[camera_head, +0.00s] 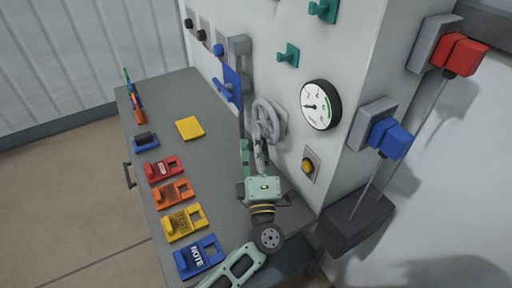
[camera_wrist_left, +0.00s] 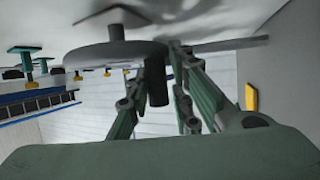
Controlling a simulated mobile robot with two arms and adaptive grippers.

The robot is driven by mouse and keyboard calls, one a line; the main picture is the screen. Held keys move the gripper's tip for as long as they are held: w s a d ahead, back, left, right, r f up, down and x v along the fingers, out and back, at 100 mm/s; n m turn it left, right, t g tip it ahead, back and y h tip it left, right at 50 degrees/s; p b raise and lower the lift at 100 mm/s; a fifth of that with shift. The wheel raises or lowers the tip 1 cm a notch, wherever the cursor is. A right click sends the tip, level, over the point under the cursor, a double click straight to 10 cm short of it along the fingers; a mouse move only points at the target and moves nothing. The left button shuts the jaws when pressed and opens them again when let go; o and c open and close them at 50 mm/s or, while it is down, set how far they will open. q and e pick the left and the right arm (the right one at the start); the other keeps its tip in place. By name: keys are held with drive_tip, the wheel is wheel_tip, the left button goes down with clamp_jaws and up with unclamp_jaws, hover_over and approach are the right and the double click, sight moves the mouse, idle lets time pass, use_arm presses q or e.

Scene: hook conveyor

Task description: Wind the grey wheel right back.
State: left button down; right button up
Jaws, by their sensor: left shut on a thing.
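The grey wheel (camera_head: 267,119) is mounted on the light wall panel above the grey bench, just left of the round gauge. My left gripper (camera_head: 261,147) reaches up to the wheel's lower rim. In the left wrist view the wheel (camera_wrist_left: 105,54) shows as a flat grey disc edge-on, with a dark crank handle (camera_wrist_left: 157,84) at its rim. The fingers stand on both sides of this handle and are shut on it. The exact contact is partly hidden. My right gripper is not in view.
The gauge (camera_head: 321,105) and a yellow button (camera_head: 309,166) are right of the wheel. A blue-handled lever (camera_head: 232,85) is close on its left. Coloured note blocks (camera_head: 175,193) and a yellow pad (camera_head: 190,128) lie on the bench (camera_head: 170,100). Red and blue levers are around the corner.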

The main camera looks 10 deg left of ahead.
use_arm(q)
drive_tip(key=c, duration=1.7)
unclamp_jaws()
drive_tip(key=shift+s+d+r, duration=0.1)
drive_tip(key=shift+r, duration=0.3)
drive_tip(key=shift+o, duration=0.2)
drive_tip(key=shift+f, duration=0.1)
drive_tip(key=shift+f, duration=0.1)
drive_tip(key=shift+s+f, duration=0.15)
drive_tip(key=shift+s, duration=0.05)
drive_tip(key=v, duration=1.1)
drive_tip(key=shift+s+d, duration=0.2)
drive_tip(key=shift+s, duration=0.1)
